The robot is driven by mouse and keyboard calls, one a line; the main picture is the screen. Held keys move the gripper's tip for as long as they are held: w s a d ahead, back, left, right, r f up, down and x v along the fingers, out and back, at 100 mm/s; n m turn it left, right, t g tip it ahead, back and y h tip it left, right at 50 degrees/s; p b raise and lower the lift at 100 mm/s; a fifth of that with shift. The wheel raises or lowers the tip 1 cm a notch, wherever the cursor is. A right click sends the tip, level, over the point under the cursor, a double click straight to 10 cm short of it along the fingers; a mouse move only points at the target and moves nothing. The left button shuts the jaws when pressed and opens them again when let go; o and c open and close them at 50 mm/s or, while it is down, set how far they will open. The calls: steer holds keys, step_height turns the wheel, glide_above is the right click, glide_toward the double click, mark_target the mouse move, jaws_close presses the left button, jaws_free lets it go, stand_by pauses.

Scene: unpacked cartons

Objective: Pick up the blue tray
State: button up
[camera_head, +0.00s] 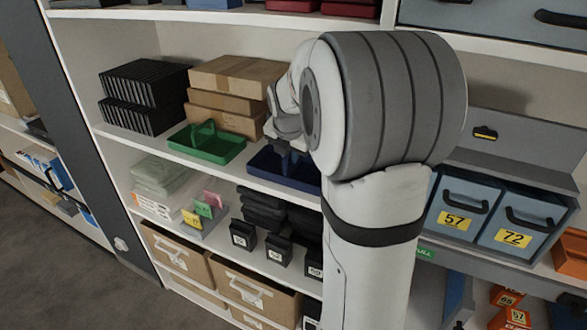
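The blue tray (285,174) is dark blue and shallow. It sits on the middle shelf, to the right of the green tray, and my arm hides its right part. My gripper (284,138) is at the tray's raised middle part, seen from behind and partly covered by my own wrist. I cannot tell whether its fingers touch the tray or whether they are open or shut.
The green tray (207,144) stands close on the left. Brown cartons (227,97) and black stacked cases (144,92) are behind. An upper shelf (190,14) runs overhead. Blue bins (462,206) numbered 57 and 72 stand right of my arm.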

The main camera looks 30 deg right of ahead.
jaws_close()
steer(key=shift+a+r, duration=0.1)
steer(key=shift+r, duration=0.05)
stand_by(0.4)
